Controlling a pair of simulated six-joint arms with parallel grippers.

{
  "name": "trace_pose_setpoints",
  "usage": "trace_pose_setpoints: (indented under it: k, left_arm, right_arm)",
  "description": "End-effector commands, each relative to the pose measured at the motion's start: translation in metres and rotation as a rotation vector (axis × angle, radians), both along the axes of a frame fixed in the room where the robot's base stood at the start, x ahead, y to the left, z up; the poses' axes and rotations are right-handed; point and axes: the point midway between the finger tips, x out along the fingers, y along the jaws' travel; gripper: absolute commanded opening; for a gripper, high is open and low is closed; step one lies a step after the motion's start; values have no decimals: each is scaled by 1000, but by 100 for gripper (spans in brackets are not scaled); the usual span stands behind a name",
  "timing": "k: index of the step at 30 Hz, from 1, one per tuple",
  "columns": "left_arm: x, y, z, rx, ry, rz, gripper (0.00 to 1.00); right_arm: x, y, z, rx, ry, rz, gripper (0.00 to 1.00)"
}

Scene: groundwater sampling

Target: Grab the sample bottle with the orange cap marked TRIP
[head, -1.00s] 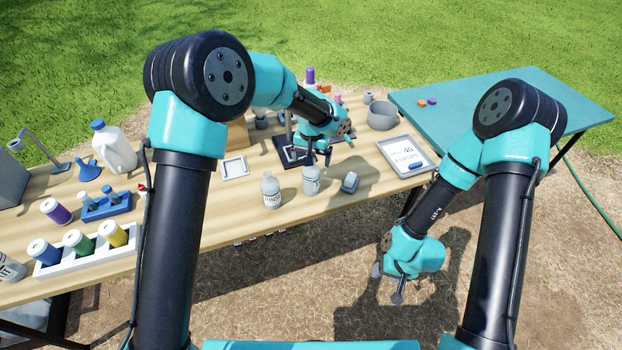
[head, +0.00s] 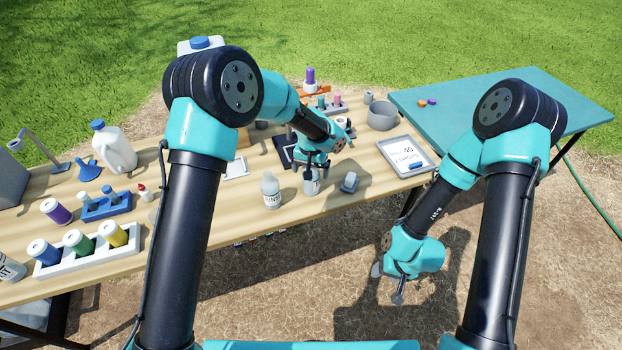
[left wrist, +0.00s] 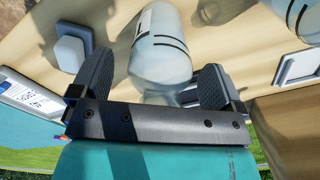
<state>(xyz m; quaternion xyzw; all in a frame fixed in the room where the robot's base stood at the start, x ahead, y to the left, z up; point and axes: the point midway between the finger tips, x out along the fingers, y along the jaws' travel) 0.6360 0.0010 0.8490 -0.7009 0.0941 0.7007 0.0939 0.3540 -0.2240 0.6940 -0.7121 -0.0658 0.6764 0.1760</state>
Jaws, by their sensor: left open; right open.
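A small clear bottle (head: 312,186) with a pale label stands near the front edge of the wooden table. My left gripper (head: 315,168) is open, its fingers around the top of this bottle. In the left wrist view the bottle (left wrist: 160,55) lies between the two open fingers, with a black-lined label; its lettering is unreadable and no orange cap shows on it. A second clear bottle (head: 271,193) with a dark-lettered label stands just left of it. I cannot make out the word TRIP anywhere. My right gripper (head: 387,283) is open and empty, hanging in front of the table.
A grey block (head: 349,182) sits right of the bottle, a tray (head: 430,158) with a screen-like face beyond it. A square frame (head: 235,167) lies behind. Vials in a white rack (head: 85,258) stand left. Small orange and purple pieces (head: 427,103) lie on the teal table (head: 520,95).

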Motion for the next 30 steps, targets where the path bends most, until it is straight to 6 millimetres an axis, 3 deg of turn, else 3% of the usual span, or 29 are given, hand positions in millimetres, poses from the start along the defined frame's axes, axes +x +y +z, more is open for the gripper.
trace_pose_setpoints:
  k: [12,30]
  left_arm:
    - [0,0,0,0,0,-1,92]
    - [0,0,1,0,0,-1,34]
  right_arm:
    - [0,0,0,0,0,0,56]
    - [0,0,0,0,0,0,56]
